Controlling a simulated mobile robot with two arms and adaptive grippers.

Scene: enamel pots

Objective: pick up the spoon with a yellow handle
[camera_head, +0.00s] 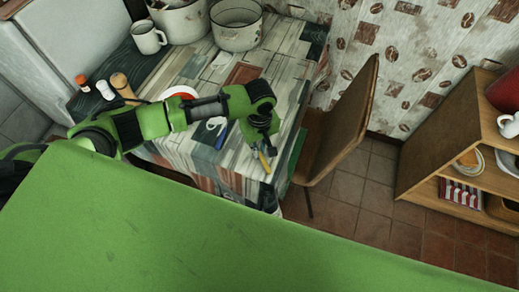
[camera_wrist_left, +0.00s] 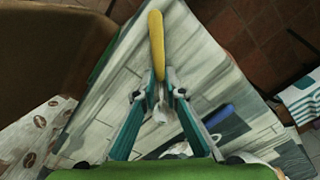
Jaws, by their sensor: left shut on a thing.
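The spoon with a yellow handle (camera_head: 264,162) is at the right front corner of the table in the head view. In the left wrist view its yellow handle (camera_wrist_left: 156,45) points away past the fingertips, and its metal part lies between the fingers. My left gripper (camera_wrist_left: 161,82) is shut on the spoon near where handle and metal meet. In the head view the left gripper (camera_head: 265,148) hangs over the table corner. I cannot tell whether the spoon still touches the table. My right gripper is not in view.
A blue-handled utensil (camera_wrist_left: 218,115) lies on the table (camera_head: 290,75) beside the gripper. Enamel pots (camera_head: 237,36) and a white mug (camera_head: 149,38) stand at the back. A wooden chair (camera_head: 345,120) is close on the right, with a shelf unit (camera_head: 425,160) farther right.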

